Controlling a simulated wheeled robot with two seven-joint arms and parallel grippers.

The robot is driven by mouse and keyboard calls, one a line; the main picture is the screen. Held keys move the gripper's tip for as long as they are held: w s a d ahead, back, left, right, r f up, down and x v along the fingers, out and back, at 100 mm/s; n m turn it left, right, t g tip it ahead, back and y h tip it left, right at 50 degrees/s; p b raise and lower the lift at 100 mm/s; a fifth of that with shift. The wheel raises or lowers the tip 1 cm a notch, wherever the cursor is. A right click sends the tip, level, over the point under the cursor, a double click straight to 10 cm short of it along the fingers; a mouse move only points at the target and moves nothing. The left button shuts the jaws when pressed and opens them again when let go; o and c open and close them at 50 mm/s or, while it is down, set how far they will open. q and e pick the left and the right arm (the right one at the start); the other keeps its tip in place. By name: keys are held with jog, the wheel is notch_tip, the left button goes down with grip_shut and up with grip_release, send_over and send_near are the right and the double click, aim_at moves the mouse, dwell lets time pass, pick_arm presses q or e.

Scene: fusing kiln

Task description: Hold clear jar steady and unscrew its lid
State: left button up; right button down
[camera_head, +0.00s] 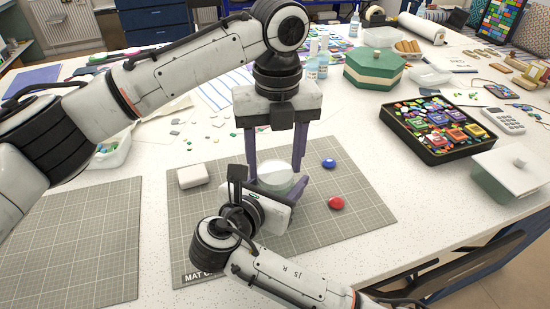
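The clear jar (277,184) with its pale lid (274,168) is near the middle of the grey cutting mat, partly hidden by my grippers. My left gripper (275,174) points down from above, its purple fingers on either side of the lid. Whether they touch the lid I cannot tell. My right gripper (278,191) reaches in low from the front, its purple fingers around the jar's lower body, apparently closed on it. The jar looks upright; its base is hidden.
A red knob-like piece (336,203), a blue one (328,163) and a white block (193,176) lie on the cutting mat (362,205). A black tray (440,152) of colored pieces and a lidded grey box (508,176) stand right. A green box (374,70) stands behind.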

pick_arm(q)
jog(key=o, duration=0.4)
jog(key=shift+a, duration=0.25)
pick_arm(e)
jog(key=shift+d, duration=0.25)
pick_arm(q)
jog(key=shift+r, duration=0.1)
notch_tip(320, 180, up, 4)
jog(key=shift+d+f, duration=0.1)
jog(key=shift+d, duration=0.05)
pick_arm(e)
jog(key=shift+a, duration=0.1)
pick_arm(q)
jog(key=shift+r, duration=0.35)
jog(key=shift+c, duration=1.1)
jog(key=shift+d+r+n, duration=0.25)
jog(key=shift+r+n, duration=0.35)
jog(key=shift+r, duration=0.55)
pick_arm(e)
jog(key=shift+a, duration=0.1)
pick_arm(q)
jog(key=shift+f, duration=3.95)
